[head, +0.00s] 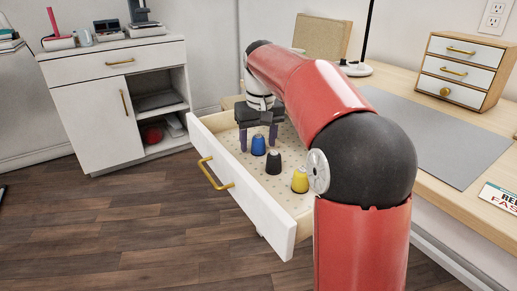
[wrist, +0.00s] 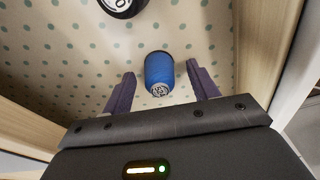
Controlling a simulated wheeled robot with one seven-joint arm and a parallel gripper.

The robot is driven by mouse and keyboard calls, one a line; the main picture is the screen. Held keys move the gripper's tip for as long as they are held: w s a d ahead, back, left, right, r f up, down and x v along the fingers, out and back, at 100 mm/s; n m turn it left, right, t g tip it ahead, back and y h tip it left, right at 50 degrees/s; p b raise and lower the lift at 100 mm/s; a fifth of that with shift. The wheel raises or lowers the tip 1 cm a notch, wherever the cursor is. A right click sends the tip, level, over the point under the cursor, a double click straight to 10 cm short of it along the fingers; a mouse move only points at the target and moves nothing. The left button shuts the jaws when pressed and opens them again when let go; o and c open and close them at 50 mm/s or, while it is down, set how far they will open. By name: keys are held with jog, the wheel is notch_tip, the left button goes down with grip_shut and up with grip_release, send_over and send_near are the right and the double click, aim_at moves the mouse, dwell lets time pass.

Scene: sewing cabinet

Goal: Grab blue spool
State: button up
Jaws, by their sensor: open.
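The blue spool (head: 258,146) stands in the open drawer (head: 262,215), on its dotted lining, in the head view. It also shows in the wrist view (wrist: 159,73), just ahead of and between the fingers. My gripper (head: 259,138) is open over the drawer, with its purple fingers on either side of the blue spool in the head view. In the wrist view my gripper (wrist: 161,82) has a gap on each side of the spool and is not seen touching it.
A black spool (head: 273,163) and a yellow spool (head: 300,180) stand nearer the drawer front. The drawer walls surround them. A desk with a grey mat (head: 425,135) and a small drawer box (head: 463,70) is at the right. A white cabinet (head: 100,115) stands at the left.

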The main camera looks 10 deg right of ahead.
jog(key=shift+f, duration=0.1)
jog(key=c, duration=1)
jog(key=shift+c, duration=0.2)
